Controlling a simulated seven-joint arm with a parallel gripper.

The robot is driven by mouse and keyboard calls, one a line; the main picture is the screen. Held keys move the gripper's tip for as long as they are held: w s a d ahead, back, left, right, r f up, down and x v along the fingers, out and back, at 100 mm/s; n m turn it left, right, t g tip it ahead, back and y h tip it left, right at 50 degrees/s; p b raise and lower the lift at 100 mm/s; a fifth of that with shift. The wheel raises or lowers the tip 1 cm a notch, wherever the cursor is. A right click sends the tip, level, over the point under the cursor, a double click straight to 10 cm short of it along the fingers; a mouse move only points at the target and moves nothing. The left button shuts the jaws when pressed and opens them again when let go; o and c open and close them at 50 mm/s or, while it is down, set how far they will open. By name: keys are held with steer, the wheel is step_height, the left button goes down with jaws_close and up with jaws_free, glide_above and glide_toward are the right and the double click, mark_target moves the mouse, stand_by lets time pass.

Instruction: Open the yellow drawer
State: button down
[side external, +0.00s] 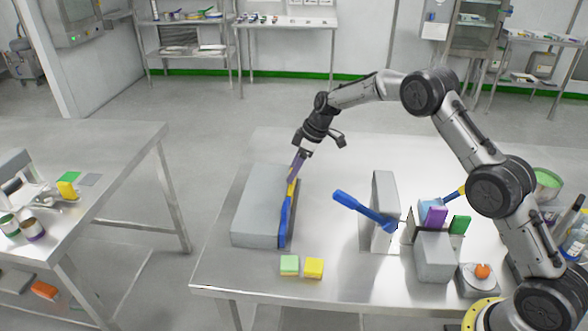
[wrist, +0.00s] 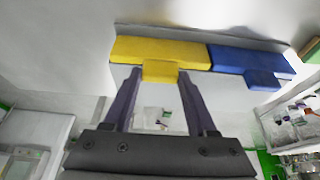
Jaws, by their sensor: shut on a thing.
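A grey cabinet (side external: 258,205) stands on the left part of the metal table, with its drawer fronts facing right. The yellow drawer (side external: 291,186) is at the far end, partly hidden by my fingers. The blue drawer (side external: 285,222) is nearer the camera. In the wrist view the yellow drawer front (wrist: 140,49) sits beside the blue drawer front (wrist: 235,59), and the two look about level. My gripper (wrist: 160,73) has its purple fingers closed on either side of the yellow drawer's handle (wrist: 160,70). In the side view my gripper (side external: 294,174) reaches down to the yellow front.
A blue-handled tool (side external: 362,209) leans by an upright grey block (side external: 384,190) to the right. Green (side external: 289,264) and yellow (side external: 314,268) blocks lie near the front edge. A grey holder (side external: 434,258) stands farther right. Bare tabletop lies right of the drawers.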

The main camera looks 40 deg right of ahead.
steer(key=s+d, duration=0.6)
steer(key=shift+s+d, duration=0.1)
steer(key=shift+d, duration=0.05)
steer(key=shift+c, duration=1)
jaws_free()
steer(key=v, duration=1.3)
steer(key=shift+r, duration=0.4)
steer(key=shift+s+d, duration=0.1)
